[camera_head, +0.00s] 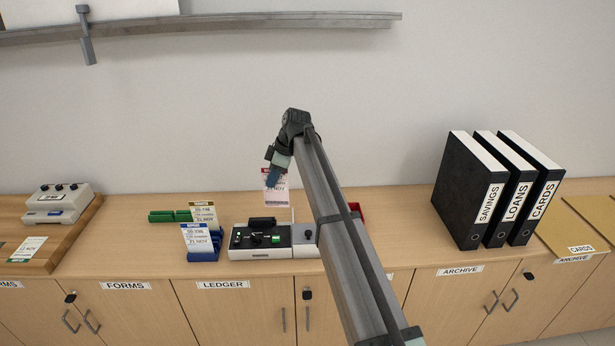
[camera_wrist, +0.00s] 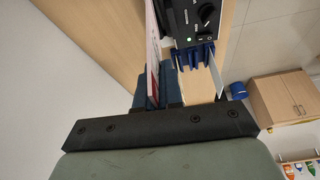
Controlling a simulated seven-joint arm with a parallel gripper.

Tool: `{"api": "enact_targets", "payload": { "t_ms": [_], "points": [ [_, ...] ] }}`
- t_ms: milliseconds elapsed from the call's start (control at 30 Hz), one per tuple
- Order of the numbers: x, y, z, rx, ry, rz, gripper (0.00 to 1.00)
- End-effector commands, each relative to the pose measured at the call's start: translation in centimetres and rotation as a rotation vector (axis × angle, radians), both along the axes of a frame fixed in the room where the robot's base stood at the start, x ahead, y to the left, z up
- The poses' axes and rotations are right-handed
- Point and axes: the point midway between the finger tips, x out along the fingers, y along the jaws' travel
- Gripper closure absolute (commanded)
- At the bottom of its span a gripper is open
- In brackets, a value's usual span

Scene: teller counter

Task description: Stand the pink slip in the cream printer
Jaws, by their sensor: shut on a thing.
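The pink slip (camera_head: 276,188), white with a pink-red printed top, hangs upright below my gripper (camera_head: 273,176). My gripper's blue-grey fingers are shut on it. In the wrist view the slip (camera_wrist: 152,55) shows nearly edge-on at the fingers (camera_wrist: 158,88). It is in the air above a machine with a cream base and a black knobbed panel (camera_head: 262,238), apart from it. Another cream device (camera_head: 57,202) with black knobs and a blue front piece stands on the left board. I cannot tell for sure which is the cream printer. My arm hides part of the middle counter.
A blue holder (camera_head: 204,250) and a green holder (camera_head: 168,216) hold slips left of the middle machine. Another slip (camera_head: 27,248) lies on the wooden board (camera_head: 75,240). Black binders (camera_head: 475,195) stand at right. The counter between the blue holder and the board is clear.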

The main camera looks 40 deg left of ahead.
Motion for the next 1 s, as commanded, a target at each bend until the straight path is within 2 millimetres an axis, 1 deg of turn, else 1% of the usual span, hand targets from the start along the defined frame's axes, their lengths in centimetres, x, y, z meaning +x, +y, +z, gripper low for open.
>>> {"api": "enact_targets", "payload": {
  "t_ms": [33, 100, 200, 300, 567, 1000],
  "points": [
    [-0.9, 1.2, -0.1, -0.001, 0.001, 0.026, 1.00],
    [-2.0, 2.3, -0.3, 0.000, 0.001, 0.056, 1.00],
    [-3.1, 3.3, -0.4, 0.001, 0.002, 0.085, 1.00],
    [-3.8, 3.8, -0.5, 0.002, 0.003, 0.100, 1.00],
    [-4.0, 3.9, -1.3, 0.003, 0.002, 0.106, 1.00],
    [-3.9, 3.9, -4.2, 0.002, 0.002, 0.105, 1.00]
  ]
}}
